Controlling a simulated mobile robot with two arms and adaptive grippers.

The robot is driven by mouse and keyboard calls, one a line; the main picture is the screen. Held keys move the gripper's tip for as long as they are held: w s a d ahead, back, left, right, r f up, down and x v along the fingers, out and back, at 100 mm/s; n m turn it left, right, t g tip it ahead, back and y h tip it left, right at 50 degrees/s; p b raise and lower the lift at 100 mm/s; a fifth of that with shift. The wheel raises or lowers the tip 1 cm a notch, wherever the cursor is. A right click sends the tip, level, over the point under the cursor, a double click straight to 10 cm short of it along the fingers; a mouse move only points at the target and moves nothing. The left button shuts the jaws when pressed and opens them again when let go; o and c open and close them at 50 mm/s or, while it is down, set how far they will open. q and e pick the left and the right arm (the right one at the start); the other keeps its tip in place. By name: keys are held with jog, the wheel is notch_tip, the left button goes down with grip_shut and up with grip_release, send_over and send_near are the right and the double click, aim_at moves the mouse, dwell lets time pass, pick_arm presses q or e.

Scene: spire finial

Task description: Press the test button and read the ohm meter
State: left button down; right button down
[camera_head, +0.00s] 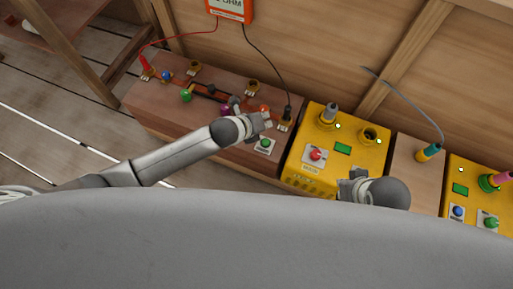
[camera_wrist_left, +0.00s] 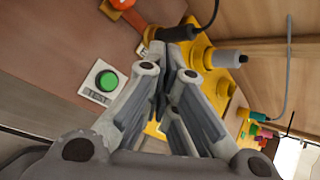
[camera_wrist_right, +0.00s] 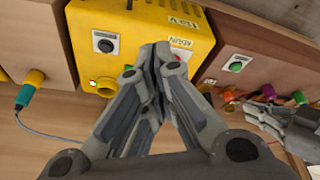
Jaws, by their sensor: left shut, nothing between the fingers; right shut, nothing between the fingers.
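My right gripper (camera_head: 348,180) is shut and empty at the front right of the yellow box (camera_head: 298,178).
Red and black leads run from the meter to a red plug (camera_head: 146,64) and a black plug (camera_head: 287,115) on the bench. The yellow box carries a red button (camera_head: 316,154). A teal plug (camera_head: 429,151) stands on a wooden block, beside another yellow box (camera_head: 461,194).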

pick_arm(q)
jog(key=shift+s+d+r+m, duration=0.1)
jog(key=shift+s+r+m, duration=0.1)
jog(key=shift+s+m, duration=0.3)
pick_arm(e)
jog(key=shift+s+a+r, duration=0.2)
jog(key=shift+s+r, duration=0.15)
jog(key=shift+r, duration=0.3)
pick_arm(q)
jog(key=shift+w, duration=0.1)
